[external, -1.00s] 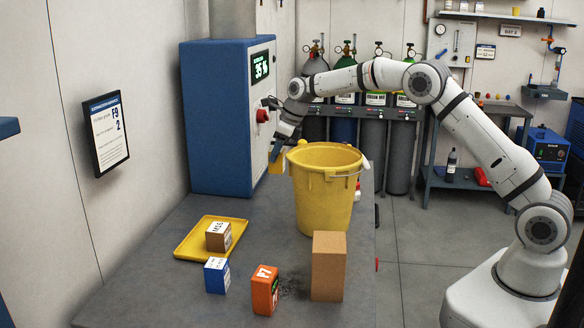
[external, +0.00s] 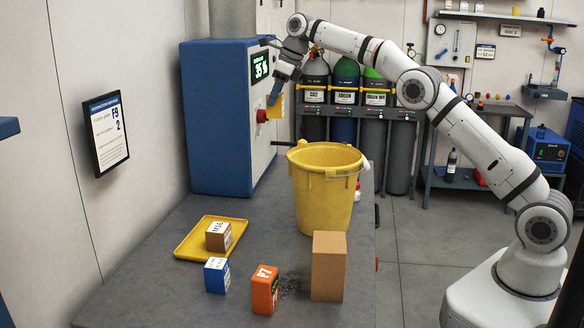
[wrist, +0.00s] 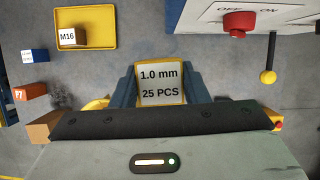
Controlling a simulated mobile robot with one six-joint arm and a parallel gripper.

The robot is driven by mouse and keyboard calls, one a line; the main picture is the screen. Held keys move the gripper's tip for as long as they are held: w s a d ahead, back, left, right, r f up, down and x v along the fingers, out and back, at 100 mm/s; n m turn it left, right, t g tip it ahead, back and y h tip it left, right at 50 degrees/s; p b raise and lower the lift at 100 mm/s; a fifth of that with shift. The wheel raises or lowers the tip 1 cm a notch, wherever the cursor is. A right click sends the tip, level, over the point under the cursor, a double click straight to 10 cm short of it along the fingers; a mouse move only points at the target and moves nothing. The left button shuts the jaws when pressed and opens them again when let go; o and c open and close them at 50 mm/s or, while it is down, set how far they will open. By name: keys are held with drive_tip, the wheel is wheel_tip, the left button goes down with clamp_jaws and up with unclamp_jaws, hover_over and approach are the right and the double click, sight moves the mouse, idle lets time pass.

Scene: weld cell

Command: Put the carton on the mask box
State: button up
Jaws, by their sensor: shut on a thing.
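My gripper (external: 277,96) is raised in front of the blue cabinet, above and left of the yellow bucket. It is shut on a small yellow carton (external: 275,107), held clear of the table. In the wrist view the carton (wrist: 161,84) sits between the blue fingers and reads "1.0 mm 25 PCS". No box is clearly labelled as the mask box. An orange box marked P7 (external: 265,290) stands at the table front, a small blue box (external: 217,275) to its left. A brown M16 box (external: 218,236) sits on the yellow tray (external: 184,251).
The yellow bucket (external: 327,195) stands between my arm and the small boxes. A tall plain brown box (external: 328,266) is right of the orange one. The blue cabinet (external: 216,120) has a red knob (external: 262,116) close to the carton. Gas cylinders (external: 346,85) stand behind.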

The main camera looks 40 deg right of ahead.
drive_tip(key=s+a+r+n+g+y, duration=0.1)
drive_tip(key=s+a+n, duration=0.3)
drive_tip(key=s+a, duration=0.4)
drive_tip(key=n+g+h, duration=0.1)
drive_tip(key=n+g, duration=0.4)
drive_tip(key=n, duration=0.8)
hover_over(329, 242)
wheel_tip(329, 242, down, 12)
drive_tip(key=shift+f, duration=2.05)
drive_tip(key=shift+d, duration=0.1)
drive_tip(key=shift+f, duration=0.2)
drive_tip(key=o, duration=1)
